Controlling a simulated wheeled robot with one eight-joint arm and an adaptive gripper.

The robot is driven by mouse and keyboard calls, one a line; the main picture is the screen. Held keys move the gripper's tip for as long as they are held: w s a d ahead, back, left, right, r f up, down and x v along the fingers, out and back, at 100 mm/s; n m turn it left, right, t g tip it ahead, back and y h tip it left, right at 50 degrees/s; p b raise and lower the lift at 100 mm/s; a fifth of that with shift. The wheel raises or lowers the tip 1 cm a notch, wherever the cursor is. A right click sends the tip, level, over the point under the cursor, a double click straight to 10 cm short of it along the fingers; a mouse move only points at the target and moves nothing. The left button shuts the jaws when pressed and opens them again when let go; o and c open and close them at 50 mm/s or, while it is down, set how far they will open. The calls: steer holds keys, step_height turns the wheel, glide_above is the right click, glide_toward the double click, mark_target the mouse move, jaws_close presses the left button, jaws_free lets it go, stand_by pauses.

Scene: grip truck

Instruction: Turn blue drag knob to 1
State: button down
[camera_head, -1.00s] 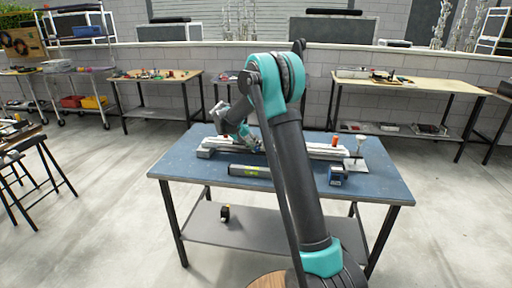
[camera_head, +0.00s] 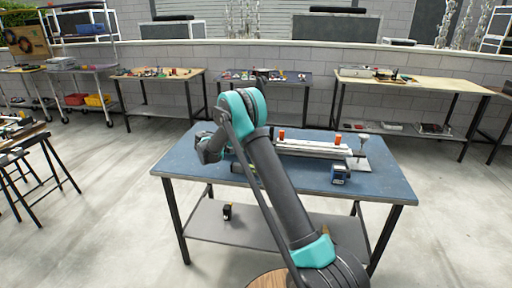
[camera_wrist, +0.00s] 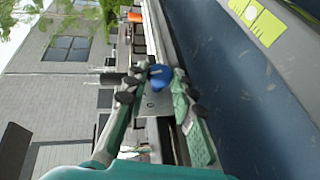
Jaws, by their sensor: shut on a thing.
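The blue drag knob (camera_wrist: 160,77) shows between the fingers of my gripper (camera_wrist: 160,88) in the wrist view. The gripper is shut on it, one finger on each side. The knob sits at the end of a grey metal plate (camera_wrist: 156,102) on the truck. Any scale marking by the knob is too small to read.
Two orange knobs (camera_head: 281,134) stand along the assembly. A dark device with a yellow-green label (camera_wrist: 258,20) lies nearby. The table's right front is clear.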

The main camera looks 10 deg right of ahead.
steer(key=shift+h, duration=0.3)
stand_by(0.4)
steer(key=c, duration=1.3)
jaws_free()
steer(key=shift+s+a+r, duration=0.1)
steer(key=shift+a+r, duration=0.1)
steer(key=shift+a, duration=1.1)
steer(key=shift+s+a+r, duration=0.1)
steer(key=shift+a+r, duration=0.05)
steer(key=shift+a, duration=1.15)
steer(key=shift+s+a+r, duration=0.1)
steer(key=shift+a+r, duration=0.1)
steer(key=shift+a, duration=1.1)
